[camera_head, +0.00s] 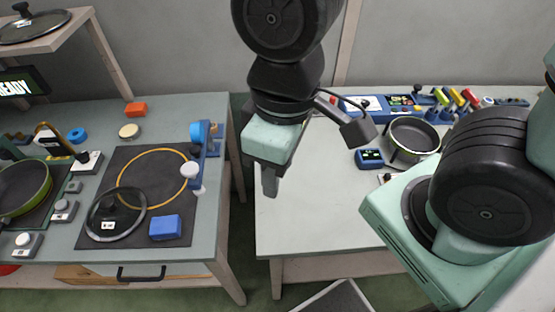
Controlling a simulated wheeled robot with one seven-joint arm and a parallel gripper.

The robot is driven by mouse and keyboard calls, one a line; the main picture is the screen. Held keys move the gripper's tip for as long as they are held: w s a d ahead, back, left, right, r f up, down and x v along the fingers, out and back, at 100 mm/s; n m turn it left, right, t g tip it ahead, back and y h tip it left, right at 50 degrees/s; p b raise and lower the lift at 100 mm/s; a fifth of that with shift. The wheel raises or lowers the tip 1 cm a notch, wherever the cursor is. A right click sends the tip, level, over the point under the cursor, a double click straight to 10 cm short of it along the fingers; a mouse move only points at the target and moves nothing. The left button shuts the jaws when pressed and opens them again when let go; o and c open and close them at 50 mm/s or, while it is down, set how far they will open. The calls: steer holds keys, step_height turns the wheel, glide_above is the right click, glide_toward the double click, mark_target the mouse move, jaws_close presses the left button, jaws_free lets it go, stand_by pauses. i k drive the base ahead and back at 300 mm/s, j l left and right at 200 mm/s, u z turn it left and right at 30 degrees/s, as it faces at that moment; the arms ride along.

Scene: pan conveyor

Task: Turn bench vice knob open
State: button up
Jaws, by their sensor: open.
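A blue and grey fixture (212,145) stands at the right edge of the left table; it looks like the bench vice, but it is small and I cannot be sure. A pale round knob (190,170) sits at its near left side. My gripper (270,186) hangs to the right of it, above the gap between the tables and near the right table's left edge. It is open, apart from the fixture, and nothing shows between its fingers. The fingers are seen nearly edge-on, so their spacing is unclear.
A dark mat (140,225) on the left table (215,230) carries a glass lid (116,217), a yellow ring (122,178) and a blue block (165,228). A pot (411,140) and blue trays stand at the back of the right table (310,215). Its left front is clear.

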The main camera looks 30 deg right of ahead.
mark_target(417, 88)
steer(key=l+z, duration=0.1)
steer(key=z, duration=0.25)
steer(key=l+z, duration=0.15)
steer(key=z, duration=0.2)
steer(key=l+z, duration=0.1)
steer(key=z, duration=0.25)
steer(key=j+z, duration=0.15)
steer(key=z, duration=0.2)
steer(key=k+j+z, duration=0.1)
steer(key=z, duration=0.25)
